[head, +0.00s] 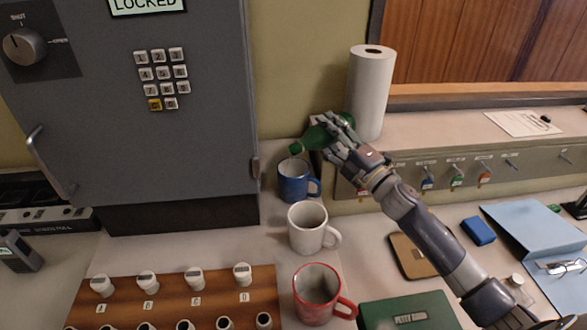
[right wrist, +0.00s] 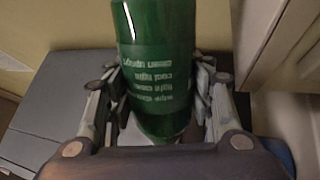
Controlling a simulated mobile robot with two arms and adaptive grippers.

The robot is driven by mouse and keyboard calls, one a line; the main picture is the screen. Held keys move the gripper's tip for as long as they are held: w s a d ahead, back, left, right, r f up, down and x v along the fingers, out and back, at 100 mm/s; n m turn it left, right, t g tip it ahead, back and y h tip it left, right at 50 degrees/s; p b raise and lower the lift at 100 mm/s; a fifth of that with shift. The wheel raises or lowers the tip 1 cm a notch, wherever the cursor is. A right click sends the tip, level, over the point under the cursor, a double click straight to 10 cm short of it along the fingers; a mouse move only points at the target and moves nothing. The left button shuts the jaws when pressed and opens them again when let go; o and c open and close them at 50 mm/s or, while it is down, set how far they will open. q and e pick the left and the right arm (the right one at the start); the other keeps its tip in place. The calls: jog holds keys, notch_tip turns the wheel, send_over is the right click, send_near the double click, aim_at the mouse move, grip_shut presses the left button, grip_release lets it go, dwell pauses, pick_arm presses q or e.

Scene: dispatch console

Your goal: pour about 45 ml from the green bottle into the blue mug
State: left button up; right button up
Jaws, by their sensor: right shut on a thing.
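The green bottle (head: 317,138) is held tilted in the head view, its neck end pointing left and down above the blue mug. My right gripper (head: 341,137) is shut around the bottle. The right wrist view shows the green bottle (right wrist: 158,70) with printed white text between the fingers of my right gripper (right wrist: 158,105). The blue mug (head: 292,182) stands upright on the counter below the bottle's mouth, with its handle to the right. I cannot make out any liquid stream or the mug's fill level. My left gripper is not in view.
A white mug (head: 306,228) and a red-rimmed mug (head: 316,292) stand in front of the blue mug. A grey locked cabinet (head: 140,120) is close on the left. A paper towel roll (head: 369,95) stands behind my gripper. Keys hang along the ledge (head: 530,155) at right.

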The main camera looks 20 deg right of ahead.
jog(key=shift+w+d+r, duration=0.1)
jog(key=shift+w+d, duration=0.05)
jog(key=shift+d, duration=0.15)
jog(key=shift+w+d, duration=0.25)
jog(key=shift+d, duration=0.25)
jog(key=shift+d+n, duration=0.15)
jog(key=shift+n, duration=0.55)
dwell(1.9)
